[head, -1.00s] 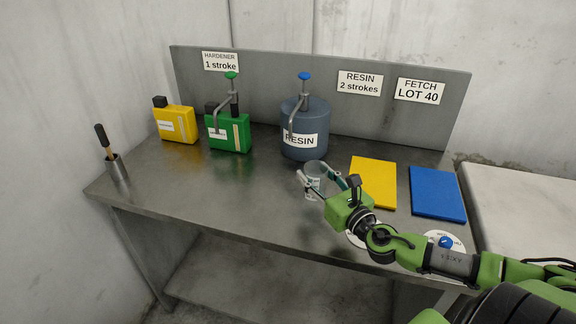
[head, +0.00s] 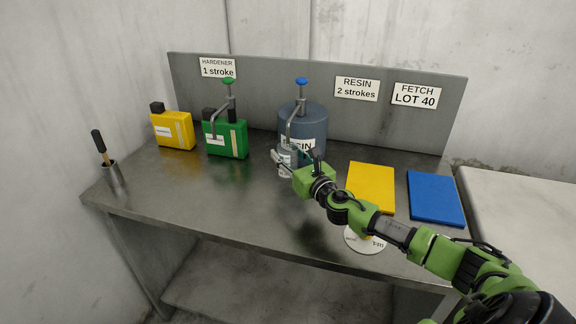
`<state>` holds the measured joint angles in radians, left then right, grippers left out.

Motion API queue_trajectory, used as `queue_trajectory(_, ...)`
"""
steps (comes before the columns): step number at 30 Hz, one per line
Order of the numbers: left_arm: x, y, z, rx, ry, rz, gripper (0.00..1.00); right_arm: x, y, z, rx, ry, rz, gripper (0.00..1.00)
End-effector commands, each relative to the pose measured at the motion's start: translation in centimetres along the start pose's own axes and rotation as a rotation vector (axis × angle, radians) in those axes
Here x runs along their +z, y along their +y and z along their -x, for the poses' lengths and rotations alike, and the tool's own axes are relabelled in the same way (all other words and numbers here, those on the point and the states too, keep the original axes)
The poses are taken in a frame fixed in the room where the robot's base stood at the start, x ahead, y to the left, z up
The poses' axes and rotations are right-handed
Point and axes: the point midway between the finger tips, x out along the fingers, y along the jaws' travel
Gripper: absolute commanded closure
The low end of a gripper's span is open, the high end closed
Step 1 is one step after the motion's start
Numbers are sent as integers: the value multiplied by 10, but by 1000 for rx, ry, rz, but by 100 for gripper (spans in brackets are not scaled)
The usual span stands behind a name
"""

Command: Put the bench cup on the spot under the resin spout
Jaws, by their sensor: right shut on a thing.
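The bench cup (head: 287,159) is a small clear cup with a printed label, near the front of the resin container. My right gripper (head: 290,162) is shut on it from the front right and partly hides it. The resin container (head: 310,121) is a grey-blue drum with a blue-topped pump (head: 301,82). Its resin spout (head: 289,132) bends down toward the front, and the cup appears right below its tip. I cannot tell whether the cup touches the bench. The spot under the spout is hidden. My left gripper is not in view.
A green hardener container (head: 226,139) with a pump and a yellow container (head: 174,131) stand to the left. A yellow mat (head: 371,186) and a blue mat (head: 435,198) lie right. A holder with a brush (head: 114,173) stands far left. The front left bench (head: 200,200) is clear.

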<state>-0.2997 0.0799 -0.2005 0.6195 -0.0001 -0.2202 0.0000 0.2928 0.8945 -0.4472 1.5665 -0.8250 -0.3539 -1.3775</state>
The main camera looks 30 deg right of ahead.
Motion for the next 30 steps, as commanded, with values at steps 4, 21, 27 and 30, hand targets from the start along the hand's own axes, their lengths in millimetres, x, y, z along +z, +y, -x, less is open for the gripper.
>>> queue_trajectory(4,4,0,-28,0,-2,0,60,-29,0,1,1,1,1,78)
queue_trajectory(21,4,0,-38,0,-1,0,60,-39,0,2,1,1,0,51)
queue_trajectory(27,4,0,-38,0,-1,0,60,-39,0,2,1,1,1,42)
queue_trajectory(30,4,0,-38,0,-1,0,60,-39,0,2,1,1,1,42)
